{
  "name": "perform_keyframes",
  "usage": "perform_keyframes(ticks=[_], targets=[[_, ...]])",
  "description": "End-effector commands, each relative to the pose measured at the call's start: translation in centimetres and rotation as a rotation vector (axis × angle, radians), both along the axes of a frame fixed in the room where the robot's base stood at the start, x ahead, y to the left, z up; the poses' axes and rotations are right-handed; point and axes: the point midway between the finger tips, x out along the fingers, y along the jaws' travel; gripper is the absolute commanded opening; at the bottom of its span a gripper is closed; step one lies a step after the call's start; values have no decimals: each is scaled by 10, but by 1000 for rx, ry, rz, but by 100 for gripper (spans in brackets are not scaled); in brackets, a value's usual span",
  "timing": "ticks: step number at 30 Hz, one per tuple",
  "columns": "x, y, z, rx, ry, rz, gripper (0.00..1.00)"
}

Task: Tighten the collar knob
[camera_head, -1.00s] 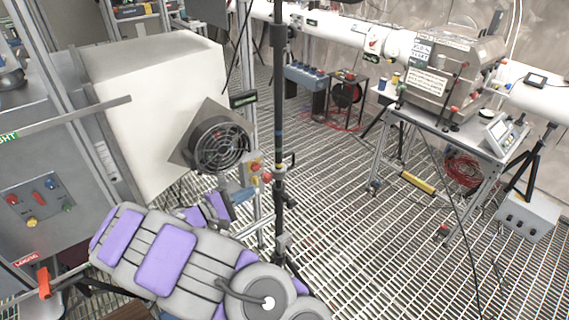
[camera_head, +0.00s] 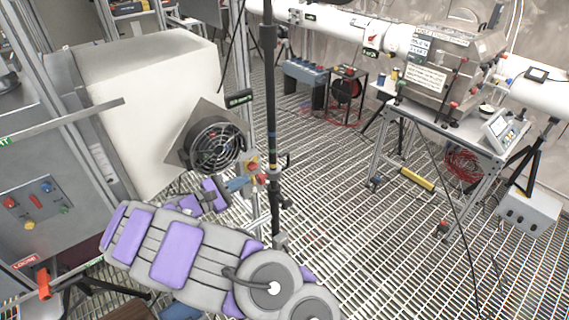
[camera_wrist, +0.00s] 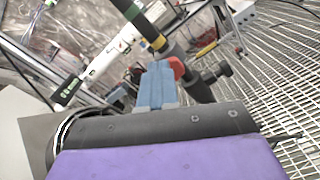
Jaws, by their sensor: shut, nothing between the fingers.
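A black upright pole (camera_head: 270,110) carries a collar with a red knob (camera_head: 262,179) on its left side. In the wrist view the red knob (camera_wrist: 176,67) shows just past my fingertips, against the dark pole (camera_wrist: 197,88), which runs diagonally and has a yellow band. My gripper (camera_head: 240,184) reaches in from the lower left, close to the knob. Its blue fingers (camera_wrist: 157,82) are together in the wrist view, with nothing held between them. The fingertips overlap the knob's left edge in that view; I cannot tell whether they touch it.
A square fan (camera_head: 214,146) on a white box (camera_head: 150,100) stands left of the pole. A steel cart (camera_head: 450,130) stands at right.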

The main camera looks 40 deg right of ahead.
Motion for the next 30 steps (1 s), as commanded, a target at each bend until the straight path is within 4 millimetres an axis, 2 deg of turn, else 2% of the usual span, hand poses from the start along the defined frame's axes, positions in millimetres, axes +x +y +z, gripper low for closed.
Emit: perform_keyframes(ticks=[12,30], targets=[[2,-41,0,-2,-3,2,0],[1,-61,-2,6,-1,-4,0]])
